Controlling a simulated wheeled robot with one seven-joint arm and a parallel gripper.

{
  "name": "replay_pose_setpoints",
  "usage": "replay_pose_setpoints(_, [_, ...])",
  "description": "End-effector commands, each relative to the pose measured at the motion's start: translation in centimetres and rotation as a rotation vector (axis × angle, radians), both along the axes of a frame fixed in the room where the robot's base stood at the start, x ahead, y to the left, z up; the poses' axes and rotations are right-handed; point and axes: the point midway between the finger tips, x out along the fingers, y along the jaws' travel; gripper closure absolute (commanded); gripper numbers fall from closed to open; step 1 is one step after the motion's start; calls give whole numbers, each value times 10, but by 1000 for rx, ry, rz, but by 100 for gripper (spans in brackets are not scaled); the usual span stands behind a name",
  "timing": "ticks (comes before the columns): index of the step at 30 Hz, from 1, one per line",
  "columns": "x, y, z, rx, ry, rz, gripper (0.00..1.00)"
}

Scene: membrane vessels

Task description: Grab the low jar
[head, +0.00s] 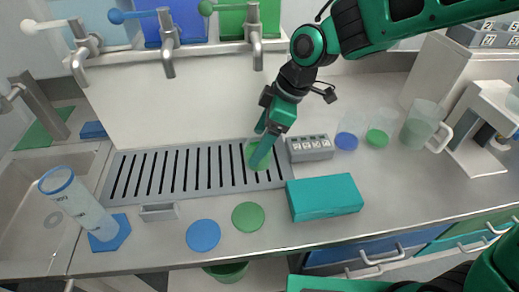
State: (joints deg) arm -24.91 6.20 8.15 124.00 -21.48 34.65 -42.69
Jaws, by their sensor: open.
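A low clear jar with a green base (254,165) stands on the slotted drain grille, partly hidden by my gripper. My gripper (261,158) is open and points down at this jar, with a teal finger overlapping it in the picture. I cannot tell whether the fingers are around the jar or touching it. Two other small clear vessels stand to the right on the counter, one with a blue base (347,140) and one with a green base (377,137).
A grey labelled block (310,148) and a teal box (325,197) stand right of the grille. A clear handled jug (419,126) is farther right. A tall cylinder (78,202) stands at left. Blue (203,235) and green (248,216) discs lie in front. Taps (168,45) hang behind.

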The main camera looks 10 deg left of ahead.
Motion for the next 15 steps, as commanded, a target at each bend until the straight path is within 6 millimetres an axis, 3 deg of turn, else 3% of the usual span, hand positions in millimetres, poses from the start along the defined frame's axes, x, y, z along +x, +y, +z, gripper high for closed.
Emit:
replay_pose_setpoints(9, [0,14,-40,-3,3,0,23])
replay_pose_setpoints(15, [1,16,-45,-1,0,-1,23])
